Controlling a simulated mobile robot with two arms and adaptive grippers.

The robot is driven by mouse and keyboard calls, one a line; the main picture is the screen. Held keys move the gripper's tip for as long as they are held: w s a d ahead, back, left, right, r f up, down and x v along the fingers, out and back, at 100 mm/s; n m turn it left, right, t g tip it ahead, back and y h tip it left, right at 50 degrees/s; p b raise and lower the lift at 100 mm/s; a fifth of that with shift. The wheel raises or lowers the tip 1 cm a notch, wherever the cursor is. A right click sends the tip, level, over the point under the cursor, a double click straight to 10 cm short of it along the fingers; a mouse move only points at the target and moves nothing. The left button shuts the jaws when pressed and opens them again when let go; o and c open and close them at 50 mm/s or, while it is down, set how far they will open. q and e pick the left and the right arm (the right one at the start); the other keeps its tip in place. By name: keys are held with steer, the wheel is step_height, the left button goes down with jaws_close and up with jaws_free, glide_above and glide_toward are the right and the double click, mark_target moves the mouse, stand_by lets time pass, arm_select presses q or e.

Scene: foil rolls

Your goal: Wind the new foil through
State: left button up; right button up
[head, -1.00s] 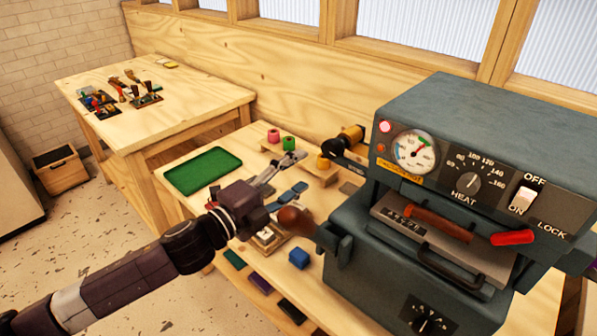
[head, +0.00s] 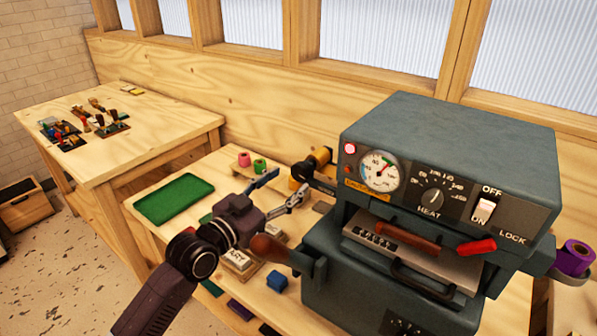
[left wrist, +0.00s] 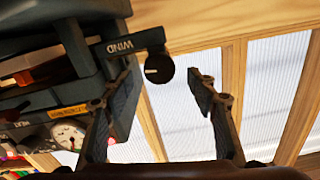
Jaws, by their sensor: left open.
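The foil machine (head: 440,150) stands on the bench with a gold foil roll (head: 319,157) at its left side. A black arm marked WIND (head: 322,186) sticks out from that side and ends in a round black knob (head: 302,172). In the left wrist view the WIND arm (left wrist: 125,43) and its knob (left wrist: 159,68) show upside down. My left gripper (head: 292,178) is open and empty, close to the knob. In the left wrist view the knob appears between its two spread fingers (left wrist: 140,68); I cannot tell how deep. My right gripper is not in view.
Pink (head: 244,159) and green (head: 260,166) rolls stand on a rack behind my gripper. A purple roll (head: 574,258) sits at the machine's right. The wooden-handled lever (head: 268,248) is close below my gripper. A green tray (head: 174,199) and blue block (head: 277,280) are on the bench.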

mark_target(298, 174)
arm_select(q)
steer(key=shift+p+x, duration=0.45)
steer(key=shift+x, duration=2.25)
steer(key=shift+c, duration=0.7)
steer(key=c, duration=1)
